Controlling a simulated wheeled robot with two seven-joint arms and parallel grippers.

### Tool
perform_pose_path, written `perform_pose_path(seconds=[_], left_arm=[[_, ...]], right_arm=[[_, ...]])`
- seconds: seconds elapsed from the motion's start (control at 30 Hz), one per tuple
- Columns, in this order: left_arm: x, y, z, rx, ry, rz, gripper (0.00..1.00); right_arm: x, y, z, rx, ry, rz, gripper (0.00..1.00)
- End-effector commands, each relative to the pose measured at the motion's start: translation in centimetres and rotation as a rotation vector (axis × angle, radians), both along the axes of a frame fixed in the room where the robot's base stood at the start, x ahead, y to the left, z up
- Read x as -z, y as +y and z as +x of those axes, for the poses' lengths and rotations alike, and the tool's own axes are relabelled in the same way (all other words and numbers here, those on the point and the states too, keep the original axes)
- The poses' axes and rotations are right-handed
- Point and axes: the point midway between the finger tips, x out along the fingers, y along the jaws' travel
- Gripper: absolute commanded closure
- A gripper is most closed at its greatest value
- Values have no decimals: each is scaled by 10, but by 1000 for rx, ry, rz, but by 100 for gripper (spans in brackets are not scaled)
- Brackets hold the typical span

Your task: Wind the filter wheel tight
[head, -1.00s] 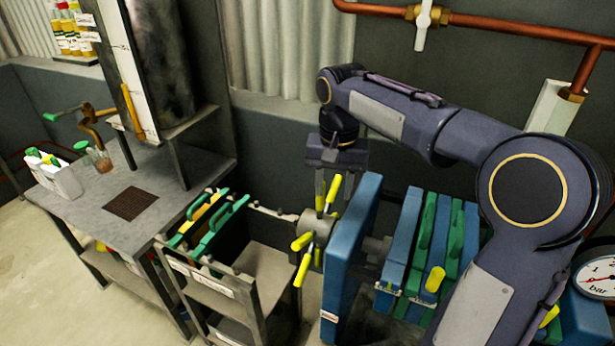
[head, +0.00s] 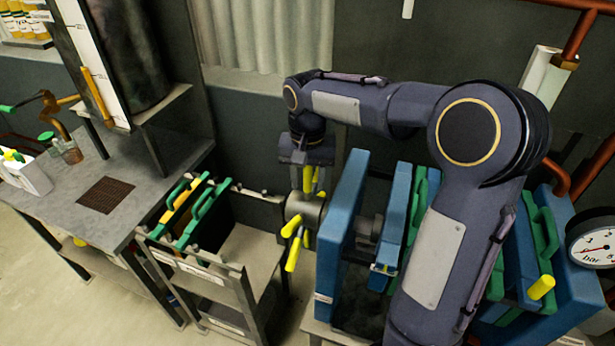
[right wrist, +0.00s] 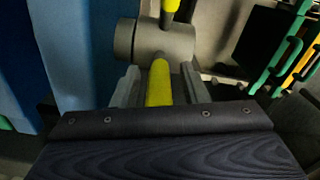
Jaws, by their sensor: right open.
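The filter wheel has a grey hub (head: 312,212) with several yellow handles (head: 292,252) sticking out around it, on the left side of a blue press plate (head: 341,235). My right gripper (head: 308,183) points down over the top of the hub. In the right wrist view its two fingers (right wrist: 159,74) stand apart on either side of one yellow handle (right wrist: 159,84). Gaps show between handle and fingers, and the grey hub (right wrist: 165,46) lies just beyond the tips. The gripper is open. My left gripper is not in view.
Blue and green filter plates (head: 396,225) stand to the right, partly behind my right arm. A pressure gauge (head: 594,247) is at the far right. A rack with green-handled plates (head: 203,215) stands left of the wheel, and a grey bench (head: 130,178) is further left.

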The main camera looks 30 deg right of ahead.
Motion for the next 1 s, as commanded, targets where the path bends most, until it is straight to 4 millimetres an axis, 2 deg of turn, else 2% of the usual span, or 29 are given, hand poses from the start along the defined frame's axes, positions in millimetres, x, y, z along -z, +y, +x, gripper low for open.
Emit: perform_pose_path(seconds=[0.2,0.53,0.83,1.0], left_arm=[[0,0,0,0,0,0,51],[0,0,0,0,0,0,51],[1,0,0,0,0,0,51],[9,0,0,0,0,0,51]], right_arm=[[1,0,0,0,0,0,60],[0,0,0,0,0,0,100],[1,0,0,0,-4,-4,100],[2,1,-1,-1,-30,-34,100]])
